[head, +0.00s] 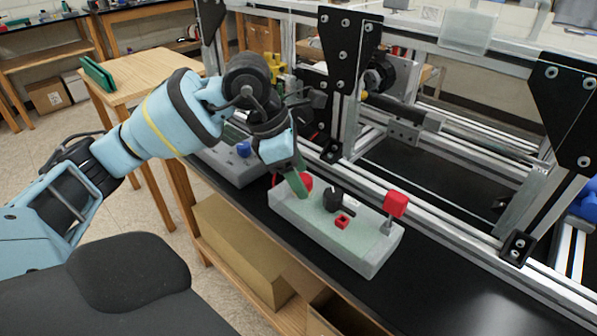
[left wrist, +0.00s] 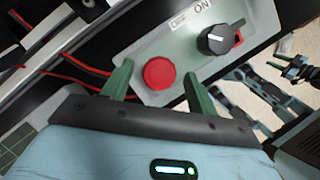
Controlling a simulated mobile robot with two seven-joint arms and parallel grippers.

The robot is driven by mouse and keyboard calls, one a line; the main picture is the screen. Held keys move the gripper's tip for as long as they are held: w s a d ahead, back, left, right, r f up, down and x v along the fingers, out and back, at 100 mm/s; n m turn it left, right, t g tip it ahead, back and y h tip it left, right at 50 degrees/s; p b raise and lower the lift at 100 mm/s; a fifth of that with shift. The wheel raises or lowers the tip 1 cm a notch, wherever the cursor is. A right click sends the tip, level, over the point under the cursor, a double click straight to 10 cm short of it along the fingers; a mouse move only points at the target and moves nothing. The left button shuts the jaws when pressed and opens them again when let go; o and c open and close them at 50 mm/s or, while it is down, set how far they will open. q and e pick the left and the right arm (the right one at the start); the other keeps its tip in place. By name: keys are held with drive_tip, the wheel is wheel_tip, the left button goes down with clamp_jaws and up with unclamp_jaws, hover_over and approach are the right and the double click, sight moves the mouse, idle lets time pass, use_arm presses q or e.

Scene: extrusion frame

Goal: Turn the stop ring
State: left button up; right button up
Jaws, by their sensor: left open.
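The red round stop button (head: 306,181) sits at the left end of a pale grey-green control box (head: 372,262). It shows whole in the left wrist view (left wrist: 159,73), but no separate ring can be made out. My left gripper (head: 297,184) is open at the button, pointing down. In the left wrist view its two green fingers (left wrist: 157,69) stand on either side of the button, with a gap visible on both sides. Contact cannot be seen. Small dark and light-blue robot parts (left wrist: 300,68) at the right edge may be my right arm; its jaws are unclear.
A black rotary knob (left wrist: 217,41) lies beside an OFF/ON label (left wrist: 190,14). The box also carries a small red block (head: 342,222) and a red-topped post (head: 396,204). A grey box with a blue button (head: 243,149) stands left. An aluminium frame (head: 440,203) rises behind.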

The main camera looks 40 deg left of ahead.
use_arm(q)
drive_tip(key=shift+f, duration=0.1)
drive_tip(key=shift+c, duration=0.5)
drive_tip(key=c, duration=0.9)
drive_tip(key=shift+m, duration=0.3)
drive_tip(key=m, duration=0.2)
drive_tip(key=m+g+h, duration=0.1)
drive_tip(key=m, duration=0.1)
drive_tip(key=shift+w+m+g, duration=0.2)
drive_tip(key=shift+m+g, duration=0.1)
drive_tip(key=m+g, duration=0.2)
drive_tip(key=m, duration=0.2)
drive_tip(key=shift+w+m, duration=0.1)
drive_tip(key=shift+m, duration=0.3)
